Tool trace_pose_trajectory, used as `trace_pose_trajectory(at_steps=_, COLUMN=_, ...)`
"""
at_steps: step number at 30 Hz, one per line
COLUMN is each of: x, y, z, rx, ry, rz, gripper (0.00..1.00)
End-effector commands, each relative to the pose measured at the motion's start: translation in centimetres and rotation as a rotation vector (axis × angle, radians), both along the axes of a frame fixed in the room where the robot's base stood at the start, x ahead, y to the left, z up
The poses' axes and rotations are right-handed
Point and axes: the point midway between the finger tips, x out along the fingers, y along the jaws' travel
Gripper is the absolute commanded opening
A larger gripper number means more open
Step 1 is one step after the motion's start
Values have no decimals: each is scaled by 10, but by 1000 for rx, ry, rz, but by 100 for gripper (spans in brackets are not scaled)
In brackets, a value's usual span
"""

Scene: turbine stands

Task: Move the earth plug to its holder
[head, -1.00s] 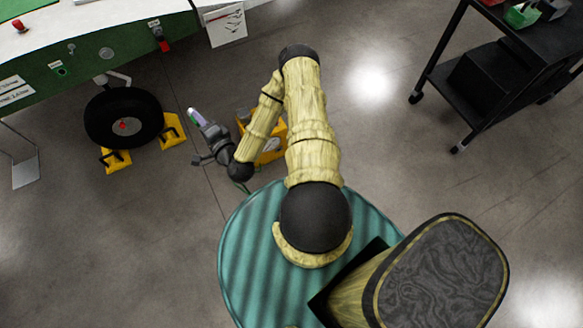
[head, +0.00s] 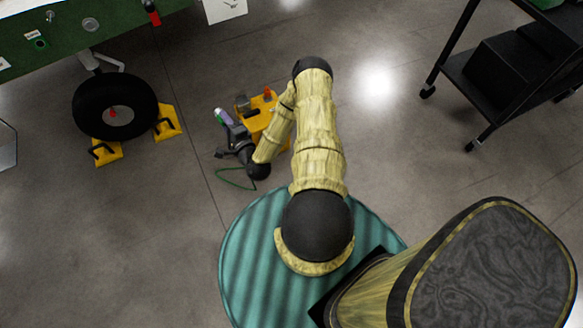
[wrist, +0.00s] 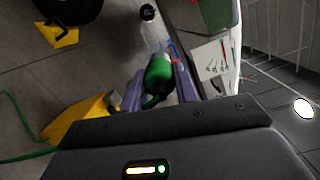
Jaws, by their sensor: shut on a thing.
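My gripper (head: 218,113) is low over the floor, left of the yellow unit (head: 264,117). In the wrist view its purple fingers (wrist: 160,82) are shut on the green earth plug (wrist: 158,74). A clear part with a black end (wrist: 149,28) shows beyond the plug; I cannot tell whether it belongs to it. In the head view the plug is too small to make out clearly. A green cable (head: 232,183) curves on the floor below the gripper, and it also shows in the wrist view (wrist: 14,112). I cannot tell which thing is the holder.
A black wheel (head: 115,106) with yellow chocks (head: 167,122) stands left, under the green-sided body (head: 60,40). A red-ended fitting (head: 152,14) hangs from its side. A black cart (head: 500,80) stands at the right. The floor between the yellow unit and the cart is clear.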

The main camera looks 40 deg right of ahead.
Motion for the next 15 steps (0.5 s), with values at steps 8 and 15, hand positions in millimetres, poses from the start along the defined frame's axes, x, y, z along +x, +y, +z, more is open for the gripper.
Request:
trace_pose_trajectory(at_steps=8, x=2, y=-34, z=-92, rx=77, ry=-8, rz=-33, gripper=0)
trace_pose_trajectory(at_steps=15, x=2, y=-63, z=-158, rx=147, ry=-19, rz=-56, gripper=0)
